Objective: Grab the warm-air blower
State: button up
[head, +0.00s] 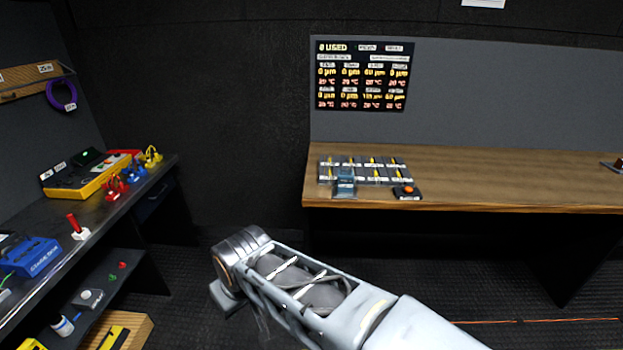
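I cannot single out a warm-air blower with certainty in the head view. A small blue-grey device (344,182) stands at the front of a black multi-slot panel (385,165) on the wooden desk; its kind is too small to tell. A yellow and black item (113,338) lies low at the lower left, partly cut off by the frame. My arm reaches from the bottom right toward the middle, and its joint hides part of the floor. My gripper does not show.
The wooden desk (520,180) is mostly bare to the right. The dark left bench (100,215) holds a yellow instrument (85,183), a blue box (30,257) and coloured clamps, with a lower shelf beneath. A small black box with an orange button (407,192) sits at the desk's edge.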

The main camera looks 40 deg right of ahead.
aim_at(345, 179)
jog(key=z, duration=0.15)
jog(key=i, duration=0.7)
jog(key=z, duration=0.85)
jog(key=i, duration=0.35)
jog(key=z, duration=0.3)
